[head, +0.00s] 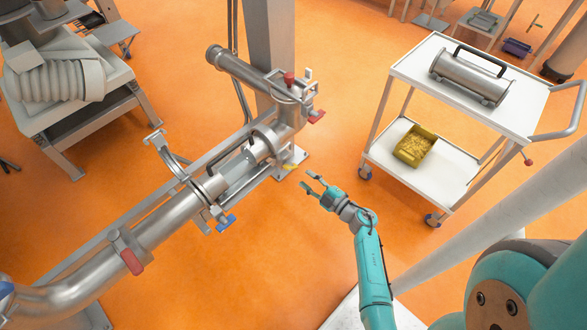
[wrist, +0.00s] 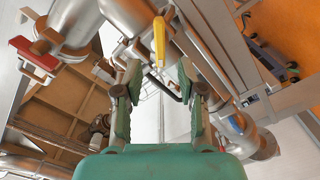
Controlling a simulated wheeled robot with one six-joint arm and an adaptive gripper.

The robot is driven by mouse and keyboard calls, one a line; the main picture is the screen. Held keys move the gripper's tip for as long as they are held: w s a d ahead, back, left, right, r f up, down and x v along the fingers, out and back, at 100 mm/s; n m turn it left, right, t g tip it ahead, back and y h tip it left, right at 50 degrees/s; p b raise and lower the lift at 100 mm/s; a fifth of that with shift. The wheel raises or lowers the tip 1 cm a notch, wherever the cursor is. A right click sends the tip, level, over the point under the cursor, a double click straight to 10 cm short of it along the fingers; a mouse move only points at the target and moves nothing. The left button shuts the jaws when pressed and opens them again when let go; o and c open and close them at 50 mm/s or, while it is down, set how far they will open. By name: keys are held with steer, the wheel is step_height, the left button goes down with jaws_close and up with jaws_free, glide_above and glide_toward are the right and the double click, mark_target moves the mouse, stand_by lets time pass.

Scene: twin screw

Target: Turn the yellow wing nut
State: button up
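The yellow wing nut (wrist: 159,40) shows in the wrist view at the top centre, as a slim upright yellow wing below a steel pipe fitting. In the head view it is a small yellow piece (head: 290,167) at the near side of the steel pipe assembly. My gripper (wrist: 156,75) is open and empty. Its two teal fingers stand apart, with the wing nut beyond the gap between them. In the head view my gripper (head: 311,187) is just right of and below the wing nut, with a gap between them.
The steel pipe (head: 165,223) runs from lower left to upper centre. A red handle (head: 317,117) and a blue wing nut (head: 226,223) sit on its fittings. A white trolley (head: 406,70) carries a steel cylinder (head: 468,76) and a yellow bin (head: 415,146). Orange floor is clear between pipe and trolley.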

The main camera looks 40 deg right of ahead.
mark_target(293, 169)
steer(key=w, duration=0.7)
steer(key=shift+w+a, duration=0.1)
steer(key=shift+w, duration=0.05)
jaws_close()
